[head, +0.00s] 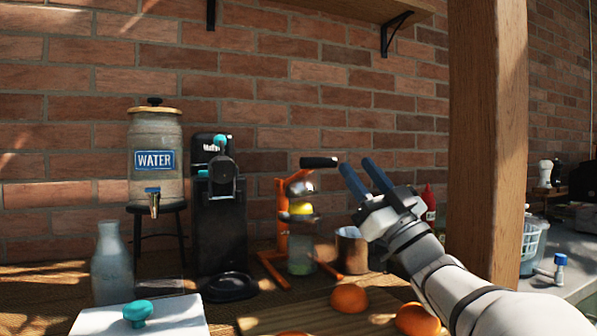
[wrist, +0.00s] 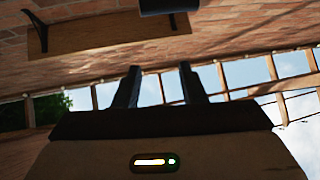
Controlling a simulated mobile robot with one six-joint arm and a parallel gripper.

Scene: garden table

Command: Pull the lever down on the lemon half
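An orange hand juicer (head: 282,225) stands on the table near the brick wall. Its lever (head: 319,162) has a black handle, which is raised and points right, roughly level. The yellow lemon half (head: 301,208) sits in the juicer below the metal press cup (head: 300,187), with a visible gap between them. My gripper (head: 355,163) is open and empty, its blue fingers pointing up and left, just right of the handle's end. In the wrist view my gripper (wrist: 159,68) also shows spread fingers with nothing between them. A dark rounded end (wrist: 170,6) at the top edge there looks like the handle.
A glass (head: 301,256) stands under the juicer, a metal cup (head: 351,250) to its right. Oranges (head: 349,298) lie in front on a wooden board. A black machine (head: 218,225) and water dispenser (head: 155,185) stand left. A wooden post (head: 487,130) rises right of my gripper.

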